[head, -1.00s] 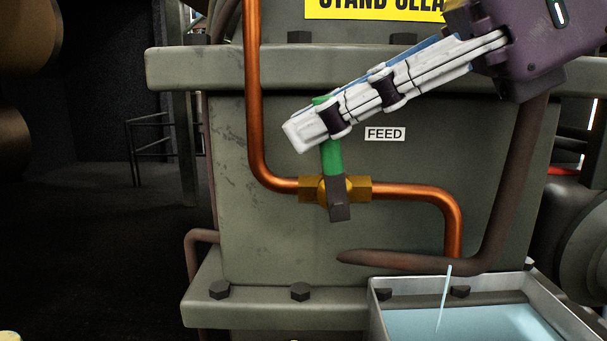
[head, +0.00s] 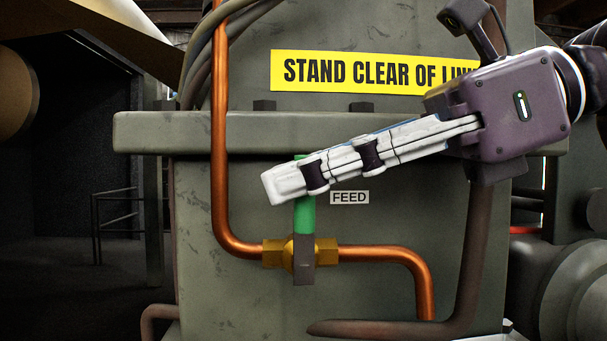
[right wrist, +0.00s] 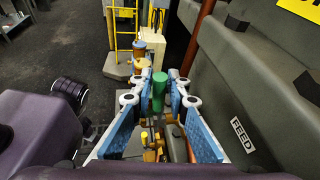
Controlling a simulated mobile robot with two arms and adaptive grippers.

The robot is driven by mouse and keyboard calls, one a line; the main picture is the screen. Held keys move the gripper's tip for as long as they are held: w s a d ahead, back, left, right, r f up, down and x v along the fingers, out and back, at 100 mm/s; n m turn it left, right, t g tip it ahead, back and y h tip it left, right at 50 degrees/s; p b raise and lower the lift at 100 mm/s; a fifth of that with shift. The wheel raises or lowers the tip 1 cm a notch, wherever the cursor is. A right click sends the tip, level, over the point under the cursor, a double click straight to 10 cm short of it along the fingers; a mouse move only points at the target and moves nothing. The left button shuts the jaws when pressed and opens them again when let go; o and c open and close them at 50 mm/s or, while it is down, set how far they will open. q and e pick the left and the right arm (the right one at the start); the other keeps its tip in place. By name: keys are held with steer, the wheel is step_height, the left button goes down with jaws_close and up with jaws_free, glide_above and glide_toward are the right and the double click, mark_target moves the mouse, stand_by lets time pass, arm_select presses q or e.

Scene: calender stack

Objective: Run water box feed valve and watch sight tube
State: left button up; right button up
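The feed valve has a brass body (head: 303,253) on a copper pipe, and its green handle (head: 305,215) stands upright, crossing the pipe's line. My right gripper (head: 284,184) reaches across from the right with its fingers around the upper handle. In the right wrist view the green handle (right wrist: 158,92) stands between the two blue-padded fingers, with narrow gaps seeming to show on both sides, so the gripper looks open. The near finger hides part of the handle in the head view. No sight tube can be made out. My left gripper is out of view.
A FEED label (head: 349,197) is right of the handle. A protruding ledge (head: 160,133) crosses the grey housing behind my fingers. The copper pipe (head: 219,150) rises at left, and a dark brown pipe (head: 390,328) runs below. A yellow warning sign (head: 360,72) is above.

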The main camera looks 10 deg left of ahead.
steer(key=shift+o, duration=1.2)
steer(key=shift+d, duration=0.1)
steer(key=v, duration=1.2)
